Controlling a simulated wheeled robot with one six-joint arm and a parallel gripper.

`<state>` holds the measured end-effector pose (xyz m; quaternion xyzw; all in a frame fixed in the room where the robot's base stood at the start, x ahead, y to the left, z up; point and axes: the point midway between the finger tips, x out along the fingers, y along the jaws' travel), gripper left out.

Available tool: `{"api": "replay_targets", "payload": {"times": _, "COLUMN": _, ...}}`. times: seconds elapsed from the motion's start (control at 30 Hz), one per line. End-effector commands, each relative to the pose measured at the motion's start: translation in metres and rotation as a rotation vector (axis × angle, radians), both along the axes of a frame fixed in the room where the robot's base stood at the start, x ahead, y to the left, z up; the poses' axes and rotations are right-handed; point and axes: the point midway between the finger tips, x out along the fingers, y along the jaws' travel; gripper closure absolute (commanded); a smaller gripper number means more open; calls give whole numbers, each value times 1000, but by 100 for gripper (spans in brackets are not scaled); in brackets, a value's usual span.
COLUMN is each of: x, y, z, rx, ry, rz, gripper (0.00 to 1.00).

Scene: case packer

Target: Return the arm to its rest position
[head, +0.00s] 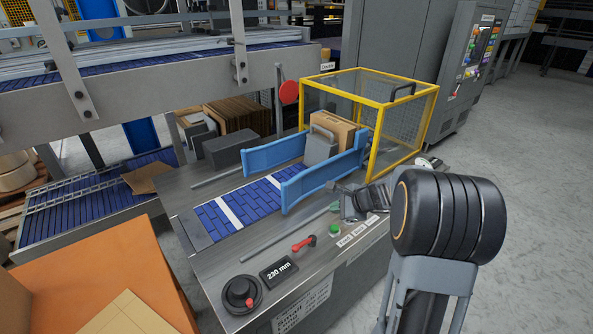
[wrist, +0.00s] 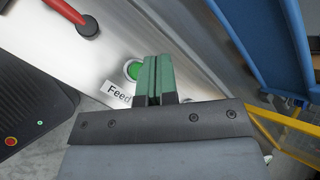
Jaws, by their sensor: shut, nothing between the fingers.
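My gripper (wrist: 155,62) shows in the wrist view with its two green fingers together and nothing between them. The fingertips are over the metal panel, beside the green button (wrist: 132,70) and its "Feed" label (wrist: 117,95); whether they touch the panel I cannot tell. In the head view my arm reaches in from the lower right, and the dark gripper end hangs over the panel's right part, close to the green button (head: 335,230). The fingertips are hard to make out there.
A red-handled lever (head: 304,243), a black dial (head: 241,294) and a "230 mm" display (head: 279,271) are on the panel. Blue guide rails (head: 322,180) flank the blue belt (head: 238,211). A yellow-framed guard (head: 372,140) stands behind, around a brown carton (head: 333,131). Open floor lies right.

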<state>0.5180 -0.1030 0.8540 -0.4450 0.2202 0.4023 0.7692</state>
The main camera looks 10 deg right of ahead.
Motion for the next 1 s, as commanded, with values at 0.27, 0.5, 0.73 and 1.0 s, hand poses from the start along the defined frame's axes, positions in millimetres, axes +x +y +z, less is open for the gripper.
{"api": "replay_targets", "payload": {"times": 0.27, "x": -42, "y": 10, "z": -23, "rx": -183, "ry": 44, "rz": 288, "gripper": 100}}
{"api": "replay_targets", "payload": {"times": 0.5, "x": -140, "y": 56, "z": 44, "rx": -614, "ry": 45, "rz": 966, "gripper": 100}}
{"api": "replay_targets", "payload": {"times": 0.73, "x": -200, "y": 78, "z": 114, "rx": -969, "ry": -10, "rz": 1381, "gripper": 100}}
{"api": "replay_targets", "payload": {"times": 1.0, "x": -216, "y": 101, "z": 166, "rx": -1134, "ry": -135, "rz": 1462, "gripper": 100}}
